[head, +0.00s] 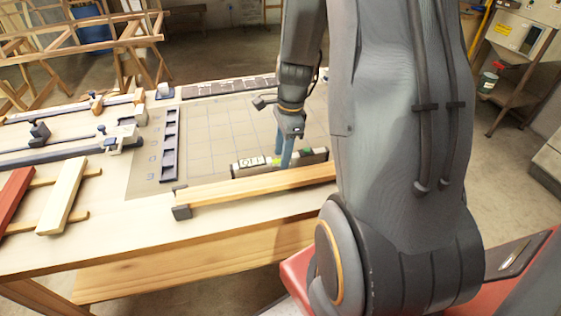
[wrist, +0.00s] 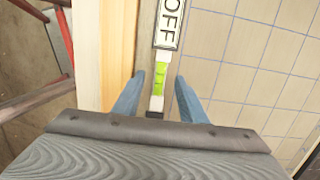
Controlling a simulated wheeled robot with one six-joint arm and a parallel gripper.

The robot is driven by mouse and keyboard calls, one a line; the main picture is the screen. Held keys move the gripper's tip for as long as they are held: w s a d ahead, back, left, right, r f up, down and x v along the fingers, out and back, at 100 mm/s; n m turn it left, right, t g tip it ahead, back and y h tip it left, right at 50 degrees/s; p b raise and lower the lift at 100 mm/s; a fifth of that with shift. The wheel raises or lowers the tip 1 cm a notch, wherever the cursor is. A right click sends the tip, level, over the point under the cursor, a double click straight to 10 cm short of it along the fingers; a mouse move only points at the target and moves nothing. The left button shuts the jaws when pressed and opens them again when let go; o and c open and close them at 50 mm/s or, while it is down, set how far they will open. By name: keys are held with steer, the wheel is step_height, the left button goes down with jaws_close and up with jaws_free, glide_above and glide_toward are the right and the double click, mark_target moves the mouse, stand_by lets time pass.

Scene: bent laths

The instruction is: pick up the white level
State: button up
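The white level (wrist: 166,60) runs lengthwise up the wrist view, with an OFF label, a green vial and a black end nearest me. In the head view the level (head: 250,163) lies along the far side of a wooden lath, on or at the near edge of the gridded mat. My gripper (wrist: 158,82) has two blue fingers, one on each side of the level, with a gap showing on both sides. In the head view my gripper (head: 282,157) points down at the middle of the level, and its fingers partly cover it.
The wooden lath (head: 230,189) lies close along the level's near side, with a dark block (head: 181,203) at its left end. The gridded mat (head: 225,130) is clear beyond the level. A dark slotted strip (head: 169,148) and several clamps lie to the left.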

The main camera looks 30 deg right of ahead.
steer(key=shift+f, duration=1.15)
jaws_close()
